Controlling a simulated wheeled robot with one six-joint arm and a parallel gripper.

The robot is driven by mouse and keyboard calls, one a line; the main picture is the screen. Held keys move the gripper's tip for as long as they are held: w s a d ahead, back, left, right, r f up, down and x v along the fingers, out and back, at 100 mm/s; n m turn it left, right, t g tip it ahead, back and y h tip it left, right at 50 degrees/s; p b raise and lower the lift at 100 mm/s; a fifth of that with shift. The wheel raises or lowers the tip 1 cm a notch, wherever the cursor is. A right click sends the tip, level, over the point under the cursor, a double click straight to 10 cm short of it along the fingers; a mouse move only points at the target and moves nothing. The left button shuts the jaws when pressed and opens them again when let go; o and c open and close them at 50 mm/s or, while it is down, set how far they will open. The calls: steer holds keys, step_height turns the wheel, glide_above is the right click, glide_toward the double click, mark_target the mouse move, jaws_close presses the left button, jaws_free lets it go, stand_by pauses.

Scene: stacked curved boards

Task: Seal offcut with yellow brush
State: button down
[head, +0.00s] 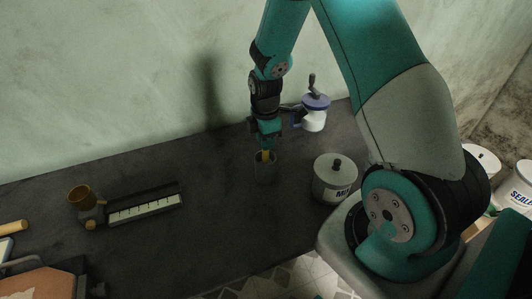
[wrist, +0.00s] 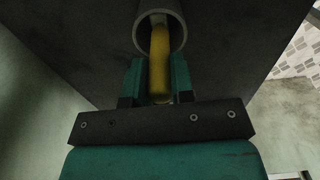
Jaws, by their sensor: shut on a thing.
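The yellow brush (wrist: 159,72) is between the two teal fingers of my gripper (wrist: 157,82) in the wrist view, and my gripper is shut on it. The brush's far end goes into a dark cylindrical cup (wrist: 180,32), so its bristles are hidden. In the head view my gripper (head: 265,143) points down just above the cup (head: 265,170), with a bit of the yellow brush (head: 265,155) showing between them. A white bucket marked "SEAL" (head: 520,190) stands at the right edge. I cannot tell which thing is the offcut.
A lidded white pot (head: 334,180) stands right of the cup, and a blue-lidded grinder (head: 314,114) behind it. An orange-brown board (head: 38,284) lies at lower left. Dark countertop (head: 215,220) is clear in front.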

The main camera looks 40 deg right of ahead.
steer(key=shift+r+p, duration=1.9)
steer(key=shift+r, duration=0.6)
